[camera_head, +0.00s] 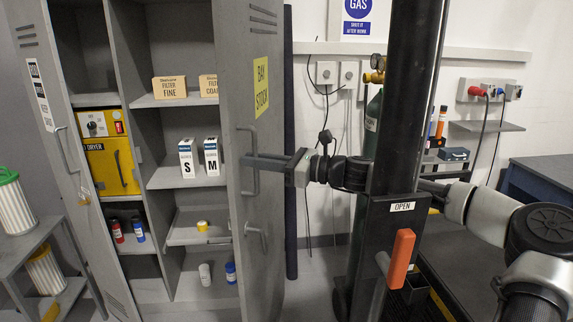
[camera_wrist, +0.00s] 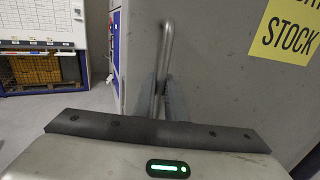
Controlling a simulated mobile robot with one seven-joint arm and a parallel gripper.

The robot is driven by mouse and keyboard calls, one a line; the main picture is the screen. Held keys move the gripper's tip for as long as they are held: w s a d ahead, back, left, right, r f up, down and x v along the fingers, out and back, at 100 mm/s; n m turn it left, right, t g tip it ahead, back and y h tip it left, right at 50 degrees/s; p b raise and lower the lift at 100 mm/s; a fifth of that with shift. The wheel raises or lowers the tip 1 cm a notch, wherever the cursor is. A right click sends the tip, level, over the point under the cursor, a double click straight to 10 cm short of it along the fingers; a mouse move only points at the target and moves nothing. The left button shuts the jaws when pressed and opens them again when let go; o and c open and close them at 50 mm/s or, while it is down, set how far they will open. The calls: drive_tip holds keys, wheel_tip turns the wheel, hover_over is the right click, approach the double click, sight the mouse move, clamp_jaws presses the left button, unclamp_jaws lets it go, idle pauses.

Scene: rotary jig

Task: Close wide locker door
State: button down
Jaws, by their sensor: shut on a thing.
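The grey locker (camera_head: 172,102) stands open at the left in the head view, its shelves showing. Its right door (camera_head: 261,105), with a yellow BAY STOCK label, stands swung out toward me. The same door fills the right of the wrist view (camera_wrist: 232,85). My gripper (camera_head: 250,161) reaches in from the right at this door's upper bar handle (camera_head: 254,187). In the wrist view my fingers (camera_wrist: 161,98) are shut on the upright handle (camera_wrist: 165,50). The left door (camera_head: 65,140) also stands open, with its own handle (camera_head: 64,152).
Shelves hold filter boxes (camera_head: 169,88), S and M boxes (camera_head: 187,158), a yellow dryer (camera_head: 110,165) and small bottles. A low shelf (camera_head: 215,228) appears pulled forward between the doors. A side stand (camera_head: 28,262) is at far left; a bench (camera_head: 540,170) is at right.

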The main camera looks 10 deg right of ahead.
sight(235, 159)
drive_tip(key=x, duration=0.5)
drive_tip(key=shift+s+a+r, duration=0.2)
drive_tip(key=shift+s+a, duration=0.1)
drive_tip(key=c, duration=1.8)
unclamp_jaws()
drive_tip(key=shift+f, duration=0.1)
drive_tip(key=b+v, duration=0.1)
drive_tip(key=v, duration=1.6)
drive_tip(key=shift+s+d, duration=0.15)
drive_tip(key=shift+s, duration=0.1)
